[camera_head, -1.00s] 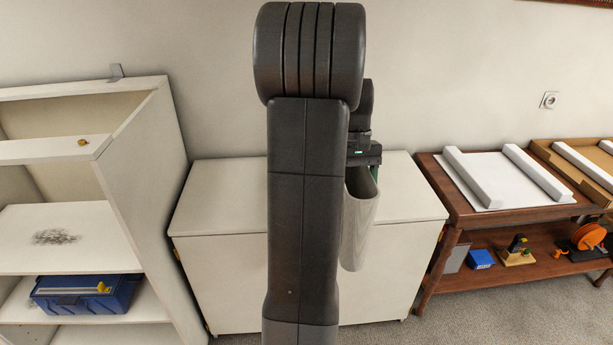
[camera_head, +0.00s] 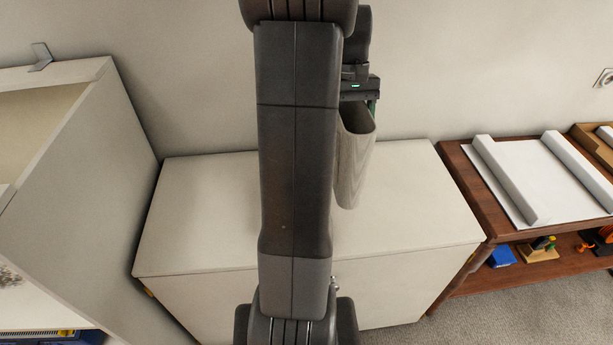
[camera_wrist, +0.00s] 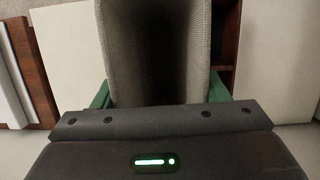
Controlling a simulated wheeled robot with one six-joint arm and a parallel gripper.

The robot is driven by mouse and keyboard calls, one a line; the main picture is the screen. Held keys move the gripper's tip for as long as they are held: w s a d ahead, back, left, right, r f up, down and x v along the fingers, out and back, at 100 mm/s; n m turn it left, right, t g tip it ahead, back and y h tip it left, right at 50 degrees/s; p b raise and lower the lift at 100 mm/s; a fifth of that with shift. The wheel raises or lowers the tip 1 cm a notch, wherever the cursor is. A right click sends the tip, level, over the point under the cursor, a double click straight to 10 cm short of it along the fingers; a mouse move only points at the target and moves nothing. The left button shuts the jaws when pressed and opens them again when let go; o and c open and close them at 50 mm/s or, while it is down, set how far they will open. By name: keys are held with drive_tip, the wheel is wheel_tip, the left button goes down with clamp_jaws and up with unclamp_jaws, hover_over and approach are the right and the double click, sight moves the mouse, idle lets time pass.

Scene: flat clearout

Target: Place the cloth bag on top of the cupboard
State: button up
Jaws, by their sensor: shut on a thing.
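The cloth bag (camera_head: 353,165) is grey-beige and hangs upright with its mouth open at the top. My gripper (camera_head: 362,98) is shut on its upper edge, partly hidden behind my arm in the head view. In the wrist view the bag (camera_wrist: 205,50) fills the middle, between the green fingers of my gripper (camera_wrist: 165,100). The white cupboard (camera_head: 400,200) is low with a flat, bare top. The bag appears over the cupboard top in the head view; the gap below it cannot be told. My arm hides the middle of the cupboard.
A taller white shelf unit (camera_head: 75,170) stands close on the cupboard's left. On the right is a dark wooden table (camera_head: 457,165) with a white padded mat (camera_head: 505,185) on top and small items on its lower shelf. The wall is behind the cupboard.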

wheel_tip(320, 180, down, 10)
drive_tip(key=p, duration=0.1)
drive_tip(key=shift+w, duration=0.2)
idle(0.3)
drive_tip(key=o, duration=1.4)
drive_tip(key=b+v, duration=0.1)
drive_tip(key=v, duration=1.1)
drive_tip(key=shift+s, duration=0.1)
